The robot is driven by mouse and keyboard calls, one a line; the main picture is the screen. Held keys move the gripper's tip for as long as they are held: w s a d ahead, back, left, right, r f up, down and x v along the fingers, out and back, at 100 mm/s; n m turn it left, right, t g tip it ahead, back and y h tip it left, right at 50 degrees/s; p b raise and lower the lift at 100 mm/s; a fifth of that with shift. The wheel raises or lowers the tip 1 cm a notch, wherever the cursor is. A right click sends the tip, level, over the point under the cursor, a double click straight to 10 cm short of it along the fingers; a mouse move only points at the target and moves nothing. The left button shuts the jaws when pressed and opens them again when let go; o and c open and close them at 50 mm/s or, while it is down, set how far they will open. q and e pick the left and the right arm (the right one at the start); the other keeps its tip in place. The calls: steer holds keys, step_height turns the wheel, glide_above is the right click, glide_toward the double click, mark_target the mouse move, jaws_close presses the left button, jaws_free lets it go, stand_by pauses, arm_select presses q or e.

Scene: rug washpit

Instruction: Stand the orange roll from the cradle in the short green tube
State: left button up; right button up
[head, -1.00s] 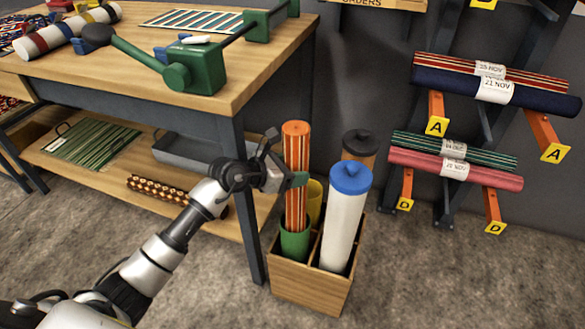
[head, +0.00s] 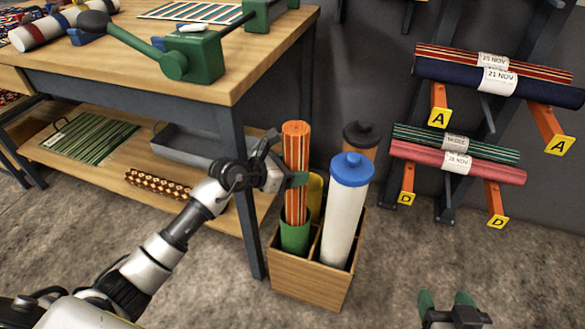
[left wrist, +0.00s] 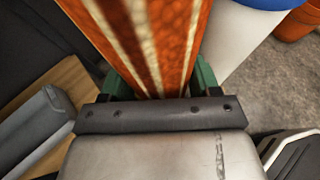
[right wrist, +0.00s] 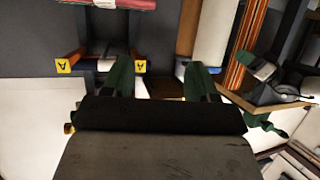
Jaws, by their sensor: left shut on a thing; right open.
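The orange striped roll (head: 296,150) stands upright with its lower end inside the short green tube (head: 295,236), in the front left of the wooden box. My left gripper (head: 294,178) is shut on the roll at about its middle. In the left wrist view the roll (left wrist: 150,45) runs between the green fingertips. My right gripper (head: 447,303) is open and empty at the bottom right of the head view; its two fingers (right wrist: 160,80) stand apart in the right wrist view. The roll's bottom end is hidden inside the tube.
The wooden box (head: 308,284) also holds a white tube with a blue cap (head: 345,200), a dark-capped brown tube (head: 361,137) and a yellow tube (head: 315,195). The workbench (head: 235,95) is close on the left. Rolls lie on the wall rack (head: 497,72). The floor at right is clear.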

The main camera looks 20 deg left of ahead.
arm_select(q)
steer(key=shift+r, duration=0.1)
steer(key=o, duration=1.2)
steer(key=shift+o, duration=0.5)
steer(key=shift+s, duration=0.1)
steer(key=p+v, duration=0.2)
steer(key=v, duration=0.8)
steer(key=shift+s+a, duration=0.25)
arm_select(e)
steer(key=s+d+f+g+h, duration=0.1)
steer(key=s+d+f+g, duration=0.1)
steer(key=s+f+g, duration=0.2)
steer(key=shift+s+d+f+g+h, duration=0.2)
steer(key=shift+s+g+h, duration=0.1)
steer(key=shift+s+g, duration=0.55)
arm_select(q)
steer(key=shift+r, duration=0.15)
